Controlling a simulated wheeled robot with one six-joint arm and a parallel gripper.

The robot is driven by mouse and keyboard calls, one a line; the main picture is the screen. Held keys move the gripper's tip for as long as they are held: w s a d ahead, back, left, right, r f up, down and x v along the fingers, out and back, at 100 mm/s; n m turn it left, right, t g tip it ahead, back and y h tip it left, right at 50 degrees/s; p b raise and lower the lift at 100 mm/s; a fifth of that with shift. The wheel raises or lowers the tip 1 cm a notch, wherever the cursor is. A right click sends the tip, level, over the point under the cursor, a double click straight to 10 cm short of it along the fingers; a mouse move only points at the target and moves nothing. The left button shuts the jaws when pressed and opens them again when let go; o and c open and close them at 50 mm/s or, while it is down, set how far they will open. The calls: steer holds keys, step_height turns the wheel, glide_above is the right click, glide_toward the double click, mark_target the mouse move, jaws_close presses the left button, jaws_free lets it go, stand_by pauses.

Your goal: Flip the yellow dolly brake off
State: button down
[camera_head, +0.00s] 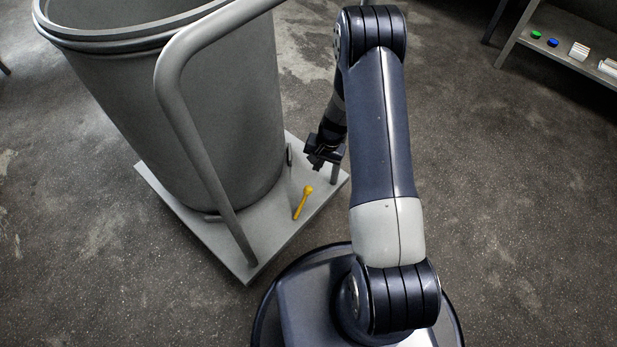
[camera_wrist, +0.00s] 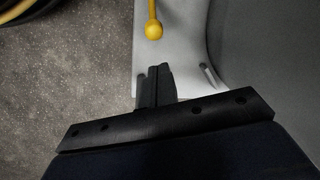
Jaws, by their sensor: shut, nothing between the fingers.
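The yellow brake lever (camera_head: 303,202) stands on the near right part of the grey dolly plate (camera_head: 268,236), with its round knob at the upper end. In the wrist view its knob (camera_wrist: 154,30) shows at the top, just beyond my fingertips, with its shaft running out of the picture. My gripper (camera_head: 316,163) is shut and empty. It is above the plate's right corner, behind the lever in the head view and apart from it. In the wrist view my shut fingers (camera_wrist: 154,76) point towards the knob with a gap between.
A large grey vessel (camera_head: 180,110) stands on the dolly. The dolly's tubular handle (camera_head: 185,120) rises in front of it. A post stands by my gripper at the plate's right corner. A shelf (camera_head: 560,50) with buttons is at the upper right. Bare floor lies between.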

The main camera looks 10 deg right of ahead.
steer(key=shift+f, duration=0.1)
steer(key=b+x, duration=0.3)
steer(key=x, duration=0.6)
steer(key=shift+f, duration=0.4)
steer(key=shift+a, duration=0.1)
